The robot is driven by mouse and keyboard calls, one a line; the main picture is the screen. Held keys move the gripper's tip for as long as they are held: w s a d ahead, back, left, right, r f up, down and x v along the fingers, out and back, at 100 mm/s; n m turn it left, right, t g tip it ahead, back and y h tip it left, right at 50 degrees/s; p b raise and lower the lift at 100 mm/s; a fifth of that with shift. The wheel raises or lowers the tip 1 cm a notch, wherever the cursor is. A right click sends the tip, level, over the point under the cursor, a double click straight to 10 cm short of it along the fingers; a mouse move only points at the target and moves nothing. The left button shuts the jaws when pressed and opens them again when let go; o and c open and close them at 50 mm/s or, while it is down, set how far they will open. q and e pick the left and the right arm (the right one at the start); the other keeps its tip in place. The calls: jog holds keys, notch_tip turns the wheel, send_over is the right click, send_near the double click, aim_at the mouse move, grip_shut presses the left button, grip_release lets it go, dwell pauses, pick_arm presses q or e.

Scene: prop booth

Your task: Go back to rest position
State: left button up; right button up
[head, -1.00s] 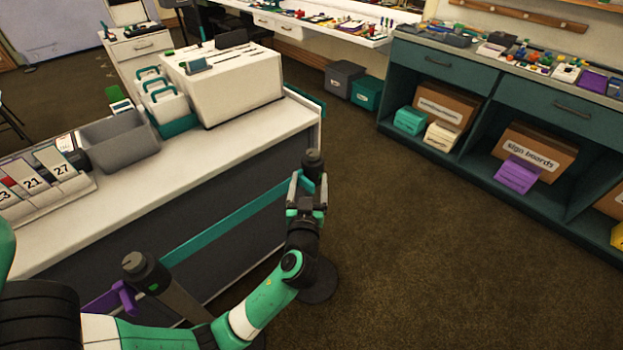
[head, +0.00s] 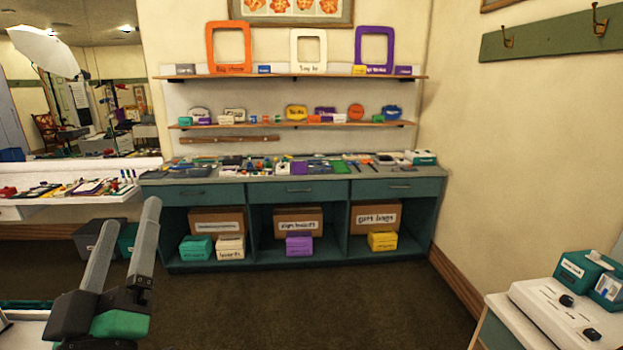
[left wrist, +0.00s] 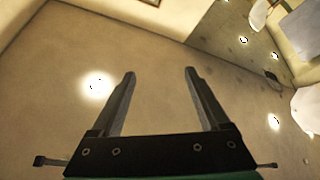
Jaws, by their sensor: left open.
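My left gripper (head: 124,238) shows at the lower left of the head view, pointing up, with its two grey fingers apart. In the left wrist view the same gripper (left wrist: 159,75) is open, with nothing between its fingers; behind it are only wall and ceiling surfaces and lights. My right gripper is in neither current view.
A teal counter (head: 300,177) with cluttered top and boxes in its bays stands across the back. Shelves with coloured frames hang above it. A white cabinet (head: 530,322) with a teal box (head: 582,270) stands at lower right. The brown floor (head: 310,300) between is clear.

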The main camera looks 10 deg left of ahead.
pick_arm(q)
jog(key=s+d+r+m+t+h+p, duration=0.2)
jog(key=s+d+r+m+t+h, duration=0.55)
jog(key=d+r+m+h, duration=0.5)
notch_tip(320, 180, up, 37)
jog(key=a+g+p, duration=0.1)
jog(key=p, duration=3.5)
jog(key=shift+a, duration=0.4)
pick_arm(e)
notch_tip(320, 180, up, 39)
pick_arm(q)
jog(key=shift+f, duration=0.1)
